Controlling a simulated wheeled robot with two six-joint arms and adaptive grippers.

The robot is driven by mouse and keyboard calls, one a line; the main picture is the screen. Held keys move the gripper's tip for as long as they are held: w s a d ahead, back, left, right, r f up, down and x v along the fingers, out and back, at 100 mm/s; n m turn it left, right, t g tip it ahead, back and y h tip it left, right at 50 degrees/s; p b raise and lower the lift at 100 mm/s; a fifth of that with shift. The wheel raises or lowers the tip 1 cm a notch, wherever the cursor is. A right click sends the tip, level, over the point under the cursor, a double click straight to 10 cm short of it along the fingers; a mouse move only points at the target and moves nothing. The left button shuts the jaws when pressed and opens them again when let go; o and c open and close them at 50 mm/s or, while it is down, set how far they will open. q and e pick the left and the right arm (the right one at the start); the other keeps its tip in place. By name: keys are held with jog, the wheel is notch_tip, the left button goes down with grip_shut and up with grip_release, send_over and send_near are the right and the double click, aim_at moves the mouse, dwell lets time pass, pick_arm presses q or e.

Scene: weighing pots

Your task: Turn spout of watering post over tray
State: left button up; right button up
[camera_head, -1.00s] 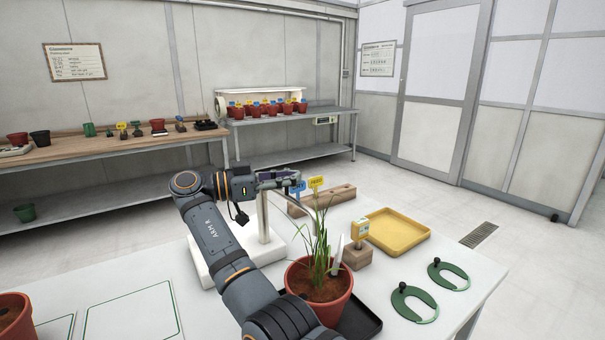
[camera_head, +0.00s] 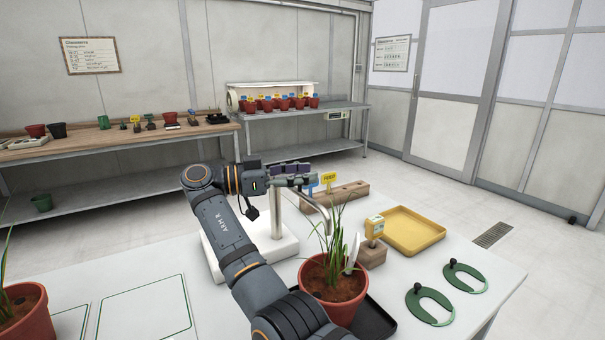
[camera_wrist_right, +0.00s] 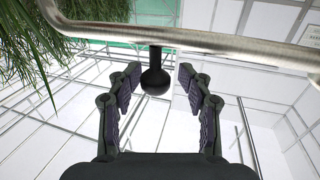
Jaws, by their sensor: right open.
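The watering post has a white base (camera_head: 285,252) and an upright post (camera_head: 276,218) behind my right arm. Its thin metal spout (camera_head: 322,218) bends down beside the grass plant in a terracotta pot (camera_head: 322,284). The pot stands on a black tray (camera_head: 377,318). My right gripper (camera_head: 300,174) is open at the top of the post. In the right wrist view, the metal pipe (camera_wrist_right: 190,38) crosses above the fingers. A black knob (camera_wrist_right: 154,80) sits between the open fingers, apart from both. My left gripper is out of view.
A yellow tray (camera_head: 420,240) lies at the right, behind a wooden block with a yellow tag (camera_head: 375,227). Another potted plant (camera_head: 25,318) stands at the left. A wooden rack (camera_head: 345,191) lies behind the spout.

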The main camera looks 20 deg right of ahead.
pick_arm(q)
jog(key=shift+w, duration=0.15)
pick_arm(e)
jog(key=shift+r, duration=0.1)
notch_tip(320, 180, up, 10)
jog(key=shift+f, duration=0.1)
